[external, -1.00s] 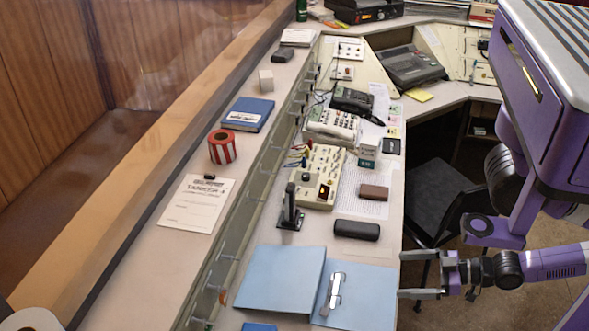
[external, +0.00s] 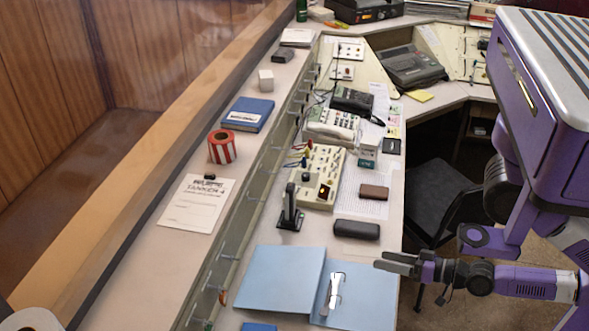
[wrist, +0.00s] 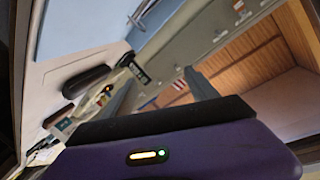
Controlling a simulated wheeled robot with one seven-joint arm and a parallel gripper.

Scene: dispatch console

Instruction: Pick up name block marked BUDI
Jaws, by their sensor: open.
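I cannot read the name BUDI on any block in either view. Small block-like items in the external view are a brown block (external: 374,191) on the paper on the desk, a white cube (external: 266,79) and a dark block (external: 283,56) on the upper ledge. I cannot tell whether any of these is the name block. My gripper (external: 388,263) is open and empty at the desk's right edge, by the open blue binder (external: 278,277).
A black case (external: 357,230) lies just beyond my gripper; it also shows in the wrist view (wrist: 87,80). A black upright stand (external: 290,210) and a beige keypad console (external: 319,178) are farther left. A chair (external: 437,195) stands right of the desk.

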